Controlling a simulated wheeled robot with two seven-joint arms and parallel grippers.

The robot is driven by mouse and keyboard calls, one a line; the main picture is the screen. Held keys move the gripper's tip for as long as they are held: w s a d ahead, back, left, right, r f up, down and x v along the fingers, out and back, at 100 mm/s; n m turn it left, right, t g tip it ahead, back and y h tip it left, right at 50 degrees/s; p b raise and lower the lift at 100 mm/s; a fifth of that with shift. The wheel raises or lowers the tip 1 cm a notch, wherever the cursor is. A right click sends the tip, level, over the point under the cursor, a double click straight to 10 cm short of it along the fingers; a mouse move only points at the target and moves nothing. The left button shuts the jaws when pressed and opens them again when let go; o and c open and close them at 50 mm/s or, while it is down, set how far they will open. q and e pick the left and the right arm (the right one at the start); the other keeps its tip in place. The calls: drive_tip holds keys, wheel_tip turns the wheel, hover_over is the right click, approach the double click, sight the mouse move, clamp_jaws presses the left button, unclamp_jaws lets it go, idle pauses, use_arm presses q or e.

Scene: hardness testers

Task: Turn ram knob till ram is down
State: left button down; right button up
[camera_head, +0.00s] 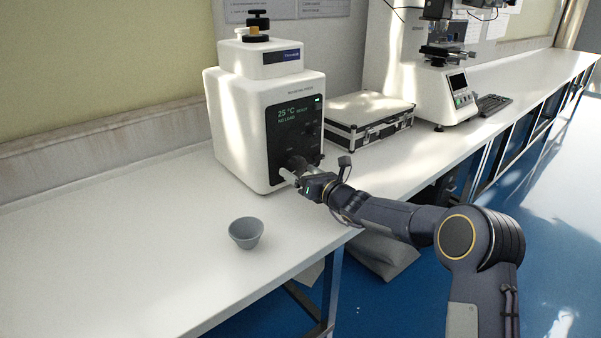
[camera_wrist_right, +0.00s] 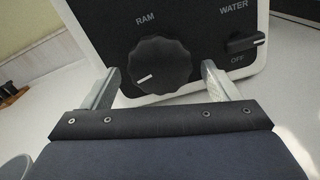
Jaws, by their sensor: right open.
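The white machine (camera_head: 235,125) with a black front panel stands on the bench, its small screen lit with green text. In the right wrist view the round, ridged black ram knob (camera_wrist_right: 160,65) sits under the label RAM, with a white pointer line aimed to the lower left. My right gripper (camera_wrist_right: 160,72) is open, one finger at each side of the knob, with visible gaps between fingers and knob. In the head view my right gripper (camera_head: 289,174) is at the lower part of the panel, and it partly hides the knob. My left gripper is in neither view.
A black WATER switch (camera_wrist_right: 246,42) marked OFF is right of the ram knob. A grey cup (camera_head: 246,233) stands on the bench in front. A silver case (camera_head: 368,122) and a second instrument (camera_head: 445,95) stand to the right. The bench's left part is clear.

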drive_tip(key=shift+w+a, duration=0.15)
drive_tip(key=shift+w, duration=0.05)
drive_tip(key=c, duration=1)
drive_tip(key=shift+f+n+b, duration=0.2)
drive_tip(key=shift+n+b, duration=0.2)
drive_tip(key=shift+b, duration=0.3)
drive_tip(key=n+b, duration=0.3)
drive_tip(key=b, duration=0.2)
drive_tip(key=shift+n+b, duration=0.4)
drive_tip(key=shift+r+n+b, duration=0.15)
drive_tip(key=shift+n+b, duration=0.95)
drive_tip(key=shift+n, duration=0.1)
drive_tip(key=shift+w, duration=0.1)
